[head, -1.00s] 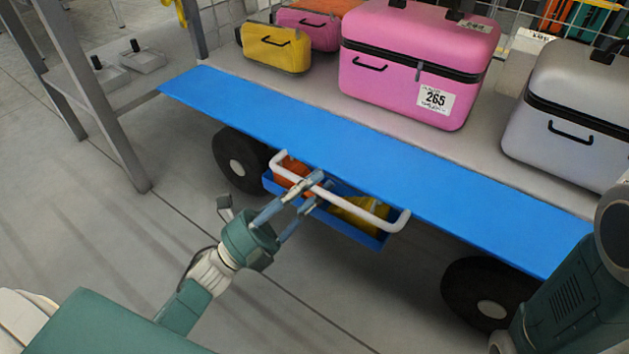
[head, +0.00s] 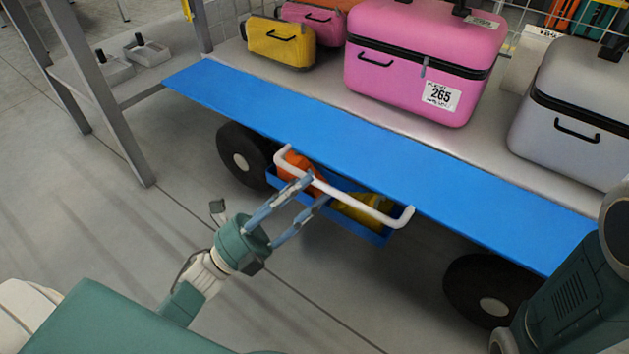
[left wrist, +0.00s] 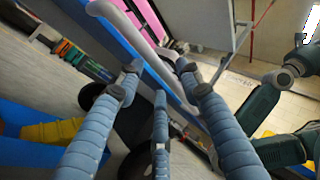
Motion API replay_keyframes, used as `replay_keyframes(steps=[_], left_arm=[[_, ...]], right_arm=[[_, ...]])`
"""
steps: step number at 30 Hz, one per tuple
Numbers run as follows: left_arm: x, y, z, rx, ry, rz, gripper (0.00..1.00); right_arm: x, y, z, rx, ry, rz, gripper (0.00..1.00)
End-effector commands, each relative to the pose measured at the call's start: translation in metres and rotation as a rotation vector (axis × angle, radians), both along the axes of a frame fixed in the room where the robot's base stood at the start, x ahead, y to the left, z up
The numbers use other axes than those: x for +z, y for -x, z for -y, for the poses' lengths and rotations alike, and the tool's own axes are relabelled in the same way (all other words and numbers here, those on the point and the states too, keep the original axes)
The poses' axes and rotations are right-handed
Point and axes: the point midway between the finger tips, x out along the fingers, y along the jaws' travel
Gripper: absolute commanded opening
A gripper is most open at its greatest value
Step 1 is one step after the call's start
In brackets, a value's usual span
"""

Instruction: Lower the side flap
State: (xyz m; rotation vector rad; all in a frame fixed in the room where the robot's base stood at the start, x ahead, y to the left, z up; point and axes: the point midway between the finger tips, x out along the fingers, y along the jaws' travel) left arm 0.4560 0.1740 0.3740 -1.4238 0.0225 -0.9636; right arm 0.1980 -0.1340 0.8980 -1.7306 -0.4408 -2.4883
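The side flap (head: 330,142) is a long flat blue panel along the cart's near edge. It sticks out from the grey deck; its exact tilt is hard to tell. A white bar handle (head: 371,214) is on its outer edge. My left gripper (head: 317,187) is at the left half of this handle, its fingers spread, with the bar close to the fingertips. In the left wrist view the spread fingers (left wrist: 157,85) show with the pale handle (left wrist: 122,27) beyond them; contact is unclear. My right gripper is out of view.
A pink case (head: 420,75), a yellow bag (head: 277,43) and a grey case (head: 575,110) stand on the deck behind the flap. A blue bin (head: 372,234) with orange and yellow items sits below. Black wheels (head: 478,295) flank it.

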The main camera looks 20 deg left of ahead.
Motion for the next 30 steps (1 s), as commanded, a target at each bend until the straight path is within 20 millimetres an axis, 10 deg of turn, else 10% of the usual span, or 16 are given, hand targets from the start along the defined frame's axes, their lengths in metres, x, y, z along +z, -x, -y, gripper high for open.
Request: replay_keyframes(steps=[12,30], left_arm=[[-0.044,0.053,-0.047,0.001,-0.002,-0.005,0.36],[-0.05,0.062,-0.055,0.001,0.0,-0.002,0.36]], right_arm=[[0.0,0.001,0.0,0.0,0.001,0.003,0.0],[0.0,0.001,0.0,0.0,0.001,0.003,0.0]])
